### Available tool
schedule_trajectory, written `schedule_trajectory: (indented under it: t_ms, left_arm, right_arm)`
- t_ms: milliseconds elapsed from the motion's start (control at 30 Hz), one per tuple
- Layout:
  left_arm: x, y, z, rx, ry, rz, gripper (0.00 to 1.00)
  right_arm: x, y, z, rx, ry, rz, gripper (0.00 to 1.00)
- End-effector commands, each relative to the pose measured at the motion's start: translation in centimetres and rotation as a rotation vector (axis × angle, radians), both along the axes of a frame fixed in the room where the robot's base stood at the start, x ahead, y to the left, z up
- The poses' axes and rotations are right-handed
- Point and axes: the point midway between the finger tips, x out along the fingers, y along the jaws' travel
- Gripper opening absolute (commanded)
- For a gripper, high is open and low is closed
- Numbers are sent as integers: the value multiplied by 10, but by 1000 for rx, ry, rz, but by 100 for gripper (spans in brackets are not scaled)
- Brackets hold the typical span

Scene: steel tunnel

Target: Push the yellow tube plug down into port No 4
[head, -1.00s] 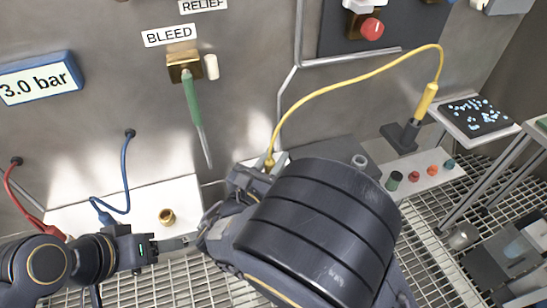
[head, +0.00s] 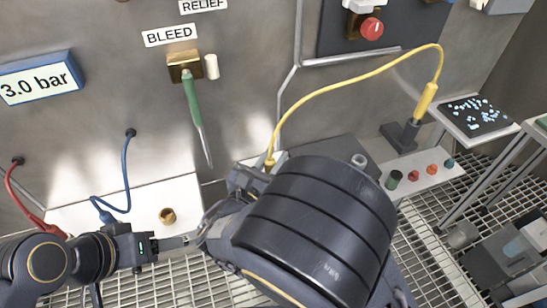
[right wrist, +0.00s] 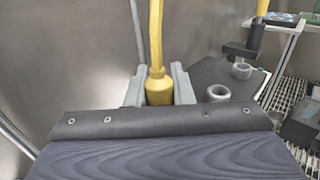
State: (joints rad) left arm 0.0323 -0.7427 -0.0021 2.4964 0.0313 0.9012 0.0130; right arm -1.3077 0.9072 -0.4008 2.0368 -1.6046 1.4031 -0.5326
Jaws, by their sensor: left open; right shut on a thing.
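The yellow tube plug (right wrist: 158,88) is held upright between the grey fingers of my right gripper (right wrist: 158,86) in the right wrist view. In the head view the plug (head: 269,162) shows just above my right wrist, with the yellow tube rising from it. Its lower end is hidden, so I cannot tell whether it touches a port. Two grey ring-shaped ports (right wrist: 219,92) stand on a dark block to its right; no number is readable and port No 4 cannot be picked out. My left gripper (head: 182,240) is open and empty near the white ledge.
The yellow tube (head: 350,78) arcs to a yellow handle (head: 425,100) on a dark stand. A brass fitting (head: 167,215) sits on the white ledge (head: 185,190). Coloured caps (head: 414,175) line a shelf at right.

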Motion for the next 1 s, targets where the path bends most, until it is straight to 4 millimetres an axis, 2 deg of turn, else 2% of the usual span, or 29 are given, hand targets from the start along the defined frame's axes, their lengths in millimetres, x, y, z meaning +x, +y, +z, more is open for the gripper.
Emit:
schedule_trajectory:
  t_ms: [533,1000]
  left_arm:
    - [0,0,2,0,0,0,59]
    - [0,0,-5,0,0,0,59]
  right_arm:
    - [0,0,-1,0,0,0,0]
    - [0,0,-12,0,0,0,0]
